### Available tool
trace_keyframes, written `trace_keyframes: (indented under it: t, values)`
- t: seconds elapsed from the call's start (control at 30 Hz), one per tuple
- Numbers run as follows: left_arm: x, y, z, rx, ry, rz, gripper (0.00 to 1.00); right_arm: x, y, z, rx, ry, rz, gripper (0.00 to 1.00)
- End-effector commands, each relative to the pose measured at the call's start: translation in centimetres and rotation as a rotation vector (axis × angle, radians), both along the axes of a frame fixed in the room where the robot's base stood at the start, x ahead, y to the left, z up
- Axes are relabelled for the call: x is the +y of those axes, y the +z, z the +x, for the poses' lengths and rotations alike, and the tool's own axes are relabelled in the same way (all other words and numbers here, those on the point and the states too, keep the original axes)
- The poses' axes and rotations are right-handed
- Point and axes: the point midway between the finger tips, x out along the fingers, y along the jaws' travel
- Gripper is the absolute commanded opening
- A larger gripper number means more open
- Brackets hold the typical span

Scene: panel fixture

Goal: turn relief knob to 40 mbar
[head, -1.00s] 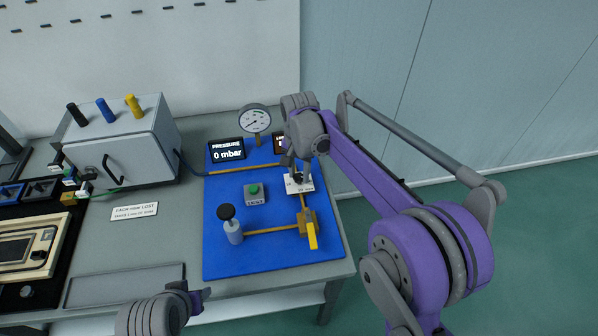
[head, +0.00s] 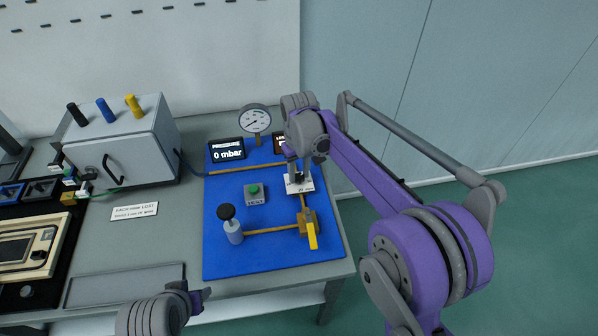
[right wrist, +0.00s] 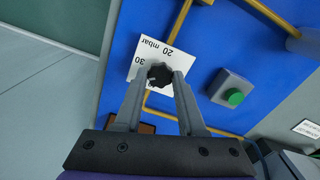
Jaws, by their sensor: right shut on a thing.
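The relief knob (right wrist: 159,74) is black and lobed. It sits on a white scale card (right wrist: 148,56) on the blue panel; "20 mbar" and "30" are readable in the right wrist view, and no 40 mark is visible there. My right gripper (right wrist: 160,80) is shut on the knob, one finger on each side. In the head view the right gripper (head: 297,181) covers the knob above the card (head: 300,187). The knob's pointer cannot be made out. My left gripper (head: 200,298) is at the bottom edge, away from the panel, and its jaws are unclear.
The pressure display (head: 227,149) reads 0 mbar, beside a round gauge (head: 255,119). A green TEST button (head: 254,191), a black-topped valve (head: 231,225) and a yellow lever (head: 312,236) are on the blue panel (head: 270,262). A grey box (head: 125,140) stands left.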

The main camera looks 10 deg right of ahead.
Motion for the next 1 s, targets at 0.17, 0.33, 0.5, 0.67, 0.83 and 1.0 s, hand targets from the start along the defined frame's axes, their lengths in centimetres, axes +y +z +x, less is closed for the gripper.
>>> trace_keyframes:
  t: [0.17,0.33,0.5,0.67,0.83,1.0]
  values:
    - [0.0,0.0,0.0,0.0,0.0,0.0,0.5,0.0,0.05,0.03,-0.001,0.166,-0.001,0.0]
    - [0.0,-0.01,0.0,0.0,0.0,0.0,0.5,0.0,0.05,0.03,-0.001,0.328,-0.001,0.0]
    - [0.0,-0.04,0.0,0.0,0.0,0.0,0.5,0.0,0.05,0.03,-0.001,0.489,-0.001,0.0]
    - [0.0,-0.05,-0.01,0.0,0.0,0.0,0.5,0.0,0.05,0.03,-0.001,0.639,0.0,0.0]
    - [0.0,-0.06,-0.01,0.0,0.0,0.0,0.5,0.0,0.05,0.03,-0.001,0.782,0.0,0.0]
    - [0.0,-0.08,-0.02,0.0,0.0,0.0,0.5,0.0,0.05,0.03,-0.001,0.898,0.0,0.0]
